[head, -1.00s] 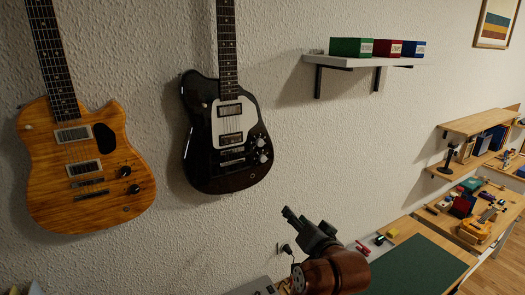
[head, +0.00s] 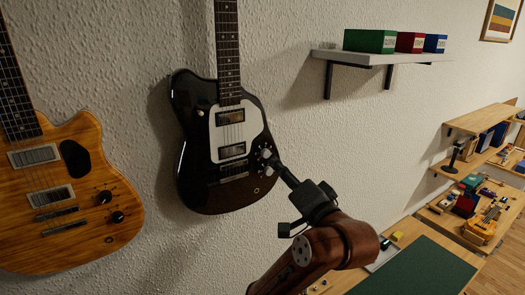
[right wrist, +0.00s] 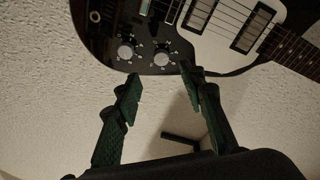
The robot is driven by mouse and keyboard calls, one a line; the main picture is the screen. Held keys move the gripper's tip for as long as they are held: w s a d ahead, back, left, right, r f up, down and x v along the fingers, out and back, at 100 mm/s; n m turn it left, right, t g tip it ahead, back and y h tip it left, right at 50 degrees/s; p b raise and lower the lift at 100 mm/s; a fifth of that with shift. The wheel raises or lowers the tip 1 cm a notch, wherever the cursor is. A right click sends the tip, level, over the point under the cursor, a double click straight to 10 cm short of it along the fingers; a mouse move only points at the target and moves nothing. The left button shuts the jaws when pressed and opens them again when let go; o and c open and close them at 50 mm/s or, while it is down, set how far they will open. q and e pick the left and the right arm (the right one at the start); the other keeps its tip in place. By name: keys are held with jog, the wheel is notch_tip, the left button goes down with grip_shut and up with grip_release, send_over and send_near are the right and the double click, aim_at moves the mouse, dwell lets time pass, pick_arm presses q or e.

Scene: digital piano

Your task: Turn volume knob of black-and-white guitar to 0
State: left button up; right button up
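The black-and-white guitar (head: 200,183) hangs on the wall, black-bodied with a white pickguard. Its two silver knobs show in the right wrist view: one on the left (right wrist: 126,51) and one on the right (right wrist: 161,58), each ringed by small markings too small to read. I cannot tell which is the volume knob. My right gripper (head: 277,164) reaches the guitar's lower right edge by the knobs and partly hides them in the head view. In the right wrist view its fingers (right wrist: 161,77) are spread, with nothing between them and the knobs just past the tips. My left gripper is out of view.
An orange wooden guitar (head: 75,205) hangs to the left. A wall shelf (head: 375,57) with green, red and blue boxes is at the upper right. A green-topped bench (head: 425,268) stands below right. Bare wall lies between guitar and shelf.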

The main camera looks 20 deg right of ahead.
aim_at(266, 155)
jog(key=w+p, duration=0.1)
jog(key=w, duration=0.7)
jog(key=shift+w+p, duration=0.3)
jog(key=shift+p, duration=0.05)
jog(key=shift+s+r, duration=0.1)
jog(key=c, duration=0.3)
grip_shut()
